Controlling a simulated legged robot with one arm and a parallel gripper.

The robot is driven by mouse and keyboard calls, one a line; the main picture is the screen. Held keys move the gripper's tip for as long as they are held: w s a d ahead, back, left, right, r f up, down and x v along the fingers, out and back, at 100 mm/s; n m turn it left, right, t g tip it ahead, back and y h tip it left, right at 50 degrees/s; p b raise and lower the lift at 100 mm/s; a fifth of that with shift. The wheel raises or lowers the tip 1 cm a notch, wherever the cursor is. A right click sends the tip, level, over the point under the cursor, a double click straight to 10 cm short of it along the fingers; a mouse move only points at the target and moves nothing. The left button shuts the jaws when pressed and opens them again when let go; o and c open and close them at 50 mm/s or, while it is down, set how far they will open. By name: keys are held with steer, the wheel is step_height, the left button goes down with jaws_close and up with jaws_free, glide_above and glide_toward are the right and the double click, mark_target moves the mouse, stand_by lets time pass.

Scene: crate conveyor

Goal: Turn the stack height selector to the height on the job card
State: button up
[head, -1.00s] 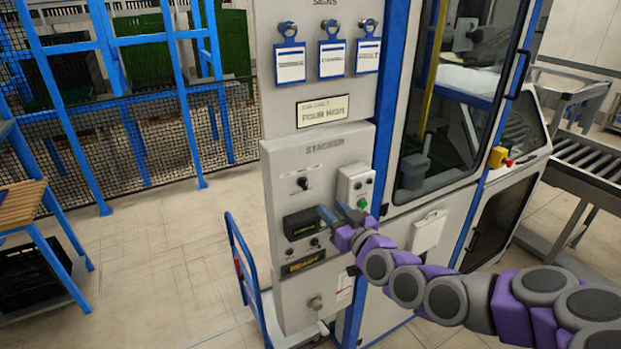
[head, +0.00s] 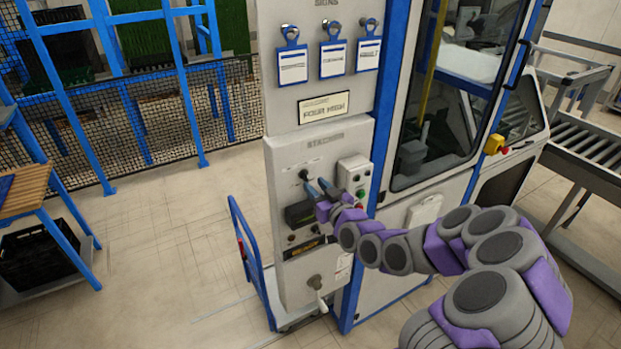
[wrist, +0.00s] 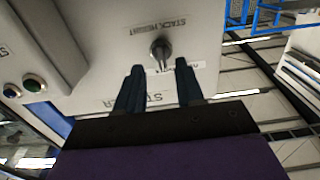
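The stack height selector is a small dark knob (head: 304,175) on the upper part of the grey stacker panel (head: 285,160). In the wrist view the knob (wrist: 160,50) shows upside down beside the "STACK HEIGHT" lettering; its scale marks are partly hidden and unreadable. The job card (head: 323,108) above the panel reads "FOUR HIGH". My gripper (head: 318,187) is close to the knob, slightly below and right of it in the head view. In the wrist view my gripper (wrist: 159,67) is open, with the knob ahead between its fingertips; contact is not evident.
A grey box with buttons (head: 353,176) sits right of the knob. A lever (head: 317,285) projects lower down. A blue cart handle (head: 240,235) stands left of the panel.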

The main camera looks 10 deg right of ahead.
mark_target(308, 178)
steer(key=shift+p+x, duration=0.35)
steer(key=shift+x, duration=1.45)
steer(key=shift+a, duration=0.1)
jaws_close()
